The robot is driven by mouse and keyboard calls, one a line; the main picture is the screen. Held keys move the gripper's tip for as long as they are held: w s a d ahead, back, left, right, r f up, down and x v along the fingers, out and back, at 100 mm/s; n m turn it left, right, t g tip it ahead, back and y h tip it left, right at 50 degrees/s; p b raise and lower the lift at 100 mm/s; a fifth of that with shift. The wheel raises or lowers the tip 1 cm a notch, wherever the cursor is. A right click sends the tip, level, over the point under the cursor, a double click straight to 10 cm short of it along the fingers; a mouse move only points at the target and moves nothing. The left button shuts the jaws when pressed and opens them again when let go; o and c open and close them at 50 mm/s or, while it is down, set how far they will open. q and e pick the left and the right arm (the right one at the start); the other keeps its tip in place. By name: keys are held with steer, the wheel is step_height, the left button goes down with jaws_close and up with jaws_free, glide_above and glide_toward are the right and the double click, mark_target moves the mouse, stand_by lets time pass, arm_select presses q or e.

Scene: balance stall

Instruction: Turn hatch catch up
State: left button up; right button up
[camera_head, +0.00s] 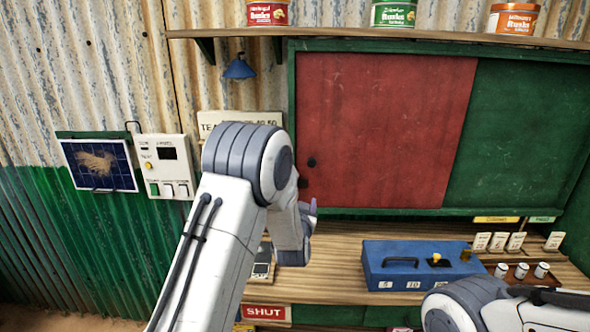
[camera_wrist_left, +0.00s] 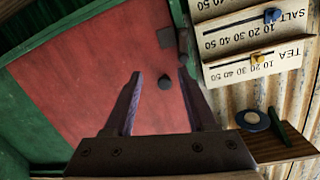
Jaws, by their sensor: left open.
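The red hatch panel (camera_head: 385,130) fills the left part of a green frame in the head view. A dark round knob (camera_head: 311,162) sits near its left edge; the knob also shows in the wrist view (camera_wrist_left: 165,83), between my fingers. A small dark piece (camera_head: 302,183) below the knob, probably the catch, shows as a dark square in the wrist view (camera_wrist_left: 166,38); its turn is hard to read. My left gripper (camera_wrist_left: 159,74) is open and empty, pointing at the panel. In the head view my arm mostly hides it. My right gripper is out of view.
A wooden counter (camera_head: 335,278) holds a blue cash box (camera_head: 415,262) and small cards. The TEA slider board (camera_wrist_left: 258,68) is close beside my left gripper. A blue lamp (camera_head: 239,68) hangs above; a switch panel (camera_head: 163,163) is on the left wall.

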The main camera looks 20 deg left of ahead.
arm_select(q)
steer(key=shift+n+t+y, duration=0.3)
steer(key=shift+t+y, duration=0.2)
steer(key=shift+y, duration=0.3)
steer(key=w+a+p, duration=0.1)
steer(key=w+a, duration=0.1)
steer(key=w, duration=0.1)
steer(key=w+a+p, duration=0.2)
steer(key=w, duration=0.2)
steer(key=w+a+r+p, duration=0.1)
steer(key=w+a, duration=0.1)
steer(key=w, duration=0.1)
steer(key=shift+w+a+p, duration=0.15)
steer(key=shift+w+p, duration=0.05)
steer(key=shift+p, duration=0.2)
